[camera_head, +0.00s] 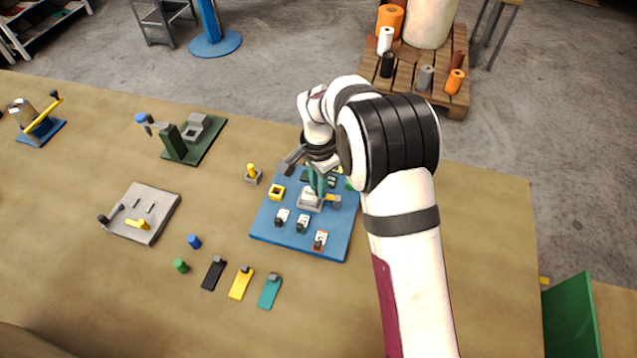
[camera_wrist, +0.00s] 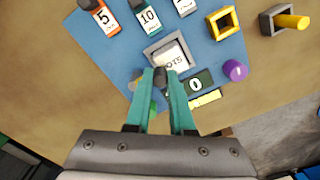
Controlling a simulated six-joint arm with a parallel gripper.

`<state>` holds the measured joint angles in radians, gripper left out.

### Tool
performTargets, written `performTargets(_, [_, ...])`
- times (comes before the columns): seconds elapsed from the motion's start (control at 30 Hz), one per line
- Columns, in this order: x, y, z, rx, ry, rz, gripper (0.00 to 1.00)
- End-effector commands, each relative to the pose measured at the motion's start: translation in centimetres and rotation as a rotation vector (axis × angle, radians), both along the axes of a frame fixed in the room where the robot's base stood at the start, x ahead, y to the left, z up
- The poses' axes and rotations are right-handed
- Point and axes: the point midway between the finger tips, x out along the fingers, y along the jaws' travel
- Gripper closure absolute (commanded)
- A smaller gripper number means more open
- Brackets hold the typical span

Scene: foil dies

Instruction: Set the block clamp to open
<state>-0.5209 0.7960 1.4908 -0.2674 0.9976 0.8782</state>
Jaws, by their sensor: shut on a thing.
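I cannot tell for certain which fixture is the block clamp. The likely one is a pale lettered block in a grey square frame (camera_head: 309,200) on the blue board, also seen in the wrist view (camera_wrist: 168,56). My gripper (camera_head: 319,194) points down over this fixture. In the wrist view its teal fingers (camera_wrist: 162,76) are closed around a small dark grey piece (camera_wrist: 160,77) beside the lettered block. The fingers hide the lower part of that piece and what it joins.
A green fixture (camera_head: 181,150) and grey plate (camera_head: 151,205) stand left. Coloured tags (camera_head: 240,284) lie in front.

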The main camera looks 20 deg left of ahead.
Motion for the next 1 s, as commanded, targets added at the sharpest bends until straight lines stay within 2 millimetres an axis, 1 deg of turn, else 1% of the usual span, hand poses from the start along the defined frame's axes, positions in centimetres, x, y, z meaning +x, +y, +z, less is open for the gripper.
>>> performTargets(0.17, [-0.2,0.0,0.0,0.0,0.001,0.048,1.0])
performTargets(0.37, [-0.8,-0.1,0.0,0.0,0.001,0.18,1.0])
performTargets(1.0, [-3.1,-1.3,0.0,0.0,0.002,0.783,1.0])
